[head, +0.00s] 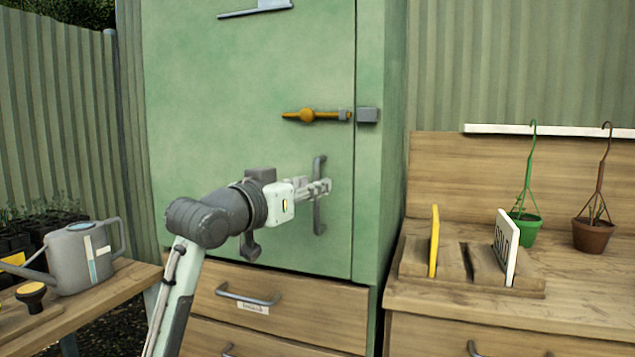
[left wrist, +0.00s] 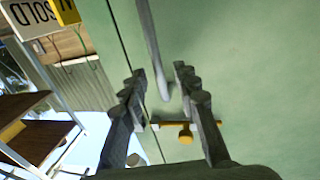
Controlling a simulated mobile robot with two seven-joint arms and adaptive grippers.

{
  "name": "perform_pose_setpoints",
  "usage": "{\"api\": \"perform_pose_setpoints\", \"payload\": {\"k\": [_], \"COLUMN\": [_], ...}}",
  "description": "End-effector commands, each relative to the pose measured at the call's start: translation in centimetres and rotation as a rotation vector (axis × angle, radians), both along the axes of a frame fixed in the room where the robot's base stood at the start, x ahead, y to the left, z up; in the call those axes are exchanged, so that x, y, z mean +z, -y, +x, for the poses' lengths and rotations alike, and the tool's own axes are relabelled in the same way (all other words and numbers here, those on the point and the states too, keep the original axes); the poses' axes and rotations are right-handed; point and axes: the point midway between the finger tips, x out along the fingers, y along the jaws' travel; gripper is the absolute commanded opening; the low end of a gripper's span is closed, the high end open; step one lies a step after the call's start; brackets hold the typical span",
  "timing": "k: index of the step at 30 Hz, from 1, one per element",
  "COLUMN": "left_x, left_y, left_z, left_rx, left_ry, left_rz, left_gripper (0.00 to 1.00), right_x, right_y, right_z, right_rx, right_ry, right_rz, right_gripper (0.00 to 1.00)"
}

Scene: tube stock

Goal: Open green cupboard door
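The green cupboard door (head: 240,130) looks shut, with only a thin dark seam at its right edge. It also fills much of the left wrist view (left wrist: 255,80). A grey vertical bar handle (head: 319,212) sits near that edge. My left gripper (head: 324,187) is at the handle's middle. In the left wrist view, my left gripper (left wrist: 158,76) has its fingers apart, one on each side of the handle (left wrist: 150,45); contact is not clear. A yellow bolt (head: 306,115) lies across the door above the handle, its tip near a grey keeper (head: 368,115). My right gripper is not in view.
Wooden drawers (head: 290,310) with grey pulls lie below the door. A bench (head: 570,300) at right holds a sign rack and two hanging pots. A watering can (head: 80,258) stands on a left bench.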

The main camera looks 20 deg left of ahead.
Motion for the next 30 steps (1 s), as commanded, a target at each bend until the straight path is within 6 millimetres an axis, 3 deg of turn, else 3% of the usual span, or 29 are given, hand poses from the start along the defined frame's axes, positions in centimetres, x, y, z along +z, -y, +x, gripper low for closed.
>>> {"api": "perform_pose_setpoints", "payload": {"k": [6, 15, 23, 30], "left_x": [0.0, 0.0, -0.1, -0.1], "left_y": [0.5, 0.6, 0.6, 0.6], "left_z": [2.2, 2.5, 2.5, 2.5], "left_rx": [0.001, 0.0, 0.001, 0.001], "left_ry": [-0.001, 0.0, -0.001, -0.001], "left_rz": [-0.001, 0.0, 0.0, -0.001], "left_gripper": [0.3, 0.3, 0.0, 0.0], "right_x": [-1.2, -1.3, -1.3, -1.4], "right_y": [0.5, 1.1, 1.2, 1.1], "right_z": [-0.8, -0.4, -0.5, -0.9], "right_rx": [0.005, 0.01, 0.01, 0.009], "right_ry": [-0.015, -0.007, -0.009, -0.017], "right_rz": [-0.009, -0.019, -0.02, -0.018], "right_gripper": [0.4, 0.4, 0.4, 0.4]}}
